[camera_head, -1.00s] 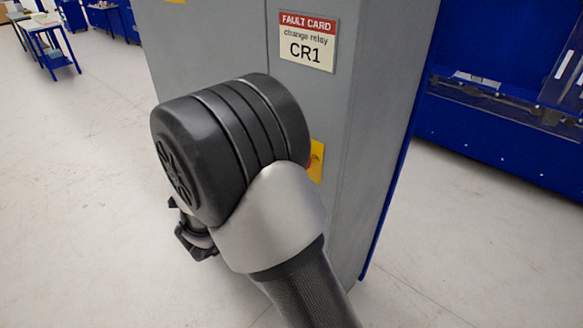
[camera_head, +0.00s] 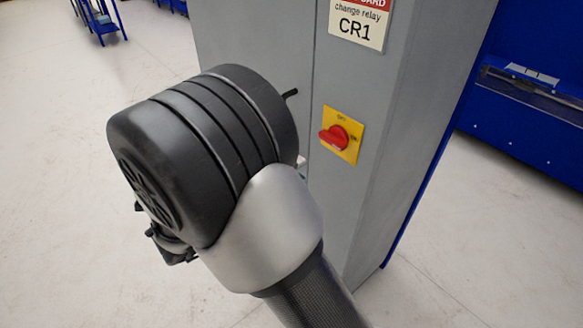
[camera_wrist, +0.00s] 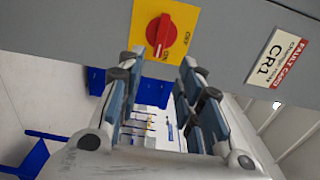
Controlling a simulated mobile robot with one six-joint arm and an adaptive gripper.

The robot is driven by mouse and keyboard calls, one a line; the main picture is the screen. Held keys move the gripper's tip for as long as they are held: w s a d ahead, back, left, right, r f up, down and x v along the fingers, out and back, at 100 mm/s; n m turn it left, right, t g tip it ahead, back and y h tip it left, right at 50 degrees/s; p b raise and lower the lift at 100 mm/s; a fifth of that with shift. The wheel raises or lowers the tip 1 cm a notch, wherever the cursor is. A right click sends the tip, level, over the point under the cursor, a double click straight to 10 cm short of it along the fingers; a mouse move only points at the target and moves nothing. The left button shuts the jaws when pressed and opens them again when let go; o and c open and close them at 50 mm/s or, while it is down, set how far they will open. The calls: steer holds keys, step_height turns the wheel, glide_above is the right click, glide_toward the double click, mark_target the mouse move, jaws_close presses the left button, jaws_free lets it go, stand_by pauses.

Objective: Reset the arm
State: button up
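My arm fills the middle of the head view, with my gripper (camera_head: 170,242) mostly hidden behind its dark joint. In the wrist view my gripper (camera_wrist: 160,64) has its two fingers well apart, with only the distant room between them. It is open and empty. A red rotary switch (camera_head: 334,139) sits on a yellow plate on the grey cabinet (camera_head: 385,110). In the wrist view the red switch (camera_wrist: 160,31) is beyond the fingertips, at the top; I see no contact with it.
A fault card reading CR1 (camera_head: 358,23) is on the cabinet above the switch, cut off at the top. A blue machine (camera_head: 525,95) stands at right. A blue table (camera_head: 100,20) is far back at left. The pale floor at left is clear.

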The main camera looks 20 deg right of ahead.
steer(key=w+a+r+n+t+y, duration=0.3)
steer(key=w+n+t+y, duration=0.1)
steer(key=w+n+y, duration=0.15)
steer(key=w+a+r+n+t+y, duration=0.3)
steer(key=w+n+y, duration=0.2)
steer(key=n+y, duration=0.15)
steer(key=s+a+r+n+g+y, duration=0.1)
steer(key=s+a+r+n+y, duration=0.2)
steer(key=s+a+n+y, duration=0.35)
steer(key=s+d+f+n+g, duration=0.2)
steer(key=s+d+n, duration=0.1)
steer(key=s, duration=0.5)
steer(key=s+d+f+n+g+h, duration=0.1)
steer(key=s+d+f+n+g, duration=0.2)
steer(key=s+n, duration=0.3)
steer(key=s+d+f+n+g, duration=0.2)
steer(key=s+d+n, duration=0.1)
steer(key=s, duration=0.7)
steer(key=shift+s+d+f+n, duration=0.2)
steer(key=shift+d+n, duration=0.2)
steer(key=shift+n, duration=0.45)
steer(key=shift+h, duration=0.25)
